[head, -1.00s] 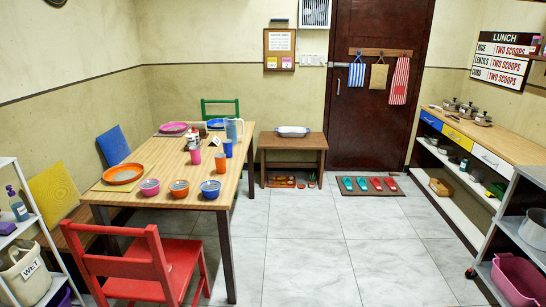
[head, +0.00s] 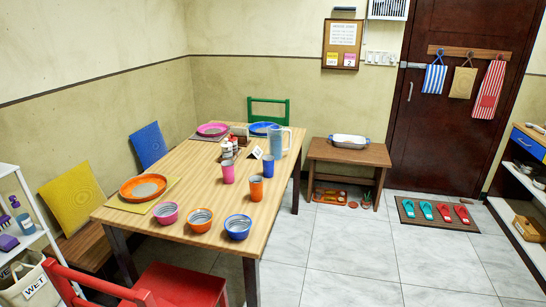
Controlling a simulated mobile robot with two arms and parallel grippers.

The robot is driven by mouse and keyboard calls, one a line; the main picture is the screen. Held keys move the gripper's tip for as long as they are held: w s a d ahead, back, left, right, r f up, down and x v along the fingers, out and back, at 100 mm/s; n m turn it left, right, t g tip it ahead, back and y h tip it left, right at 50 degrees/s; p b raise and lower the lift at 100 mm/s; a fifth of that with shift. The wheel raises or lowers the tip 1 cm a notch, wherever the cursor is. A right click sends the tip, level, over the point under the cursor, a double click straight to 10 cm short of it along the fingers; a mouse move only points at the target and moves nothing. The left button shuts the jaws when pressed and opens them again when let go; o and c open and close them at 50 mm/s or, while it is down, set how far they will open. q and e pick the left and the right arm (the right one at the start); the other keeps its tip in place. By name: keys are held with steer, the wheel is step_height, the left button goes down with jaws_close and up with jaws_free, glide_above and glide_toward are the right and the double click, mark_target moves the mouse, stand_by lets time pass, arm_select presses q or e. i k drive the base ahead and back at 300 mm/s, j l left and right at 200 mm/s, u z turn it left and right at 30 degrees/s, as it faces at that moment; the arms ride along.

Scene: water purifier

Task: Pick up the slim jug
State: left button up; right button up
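A slim light-blue jug (head: 277,143) with a handle on its right side stands upright on the wooden dining table (head: 180,165), near the table's far right corner. A blue cup and an orange cup (head: 256,188) stand in front of it, and a blue plate (head: 262,128) lies behind it to the left. Neither of my grippers shows in the head view.
A red chair (head: 165,283) stands at the table's near side and a green chair (head: 268,108) at its far end. A bench (head: 349,152) with a white dish stands by the back wall. The tiled floor (head: 350,245) right of the table is clear.

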mark_target(275, 132)
steer(key=i+l+u, duration=0.1)
steer(key=u, duration=0.25)
steer(key=i+l+u, duration=0.15)
steer(key=u, duration=0.25)
steer(key=i+l+u, duration=0.15)
steer(key=u, duration=0.2)
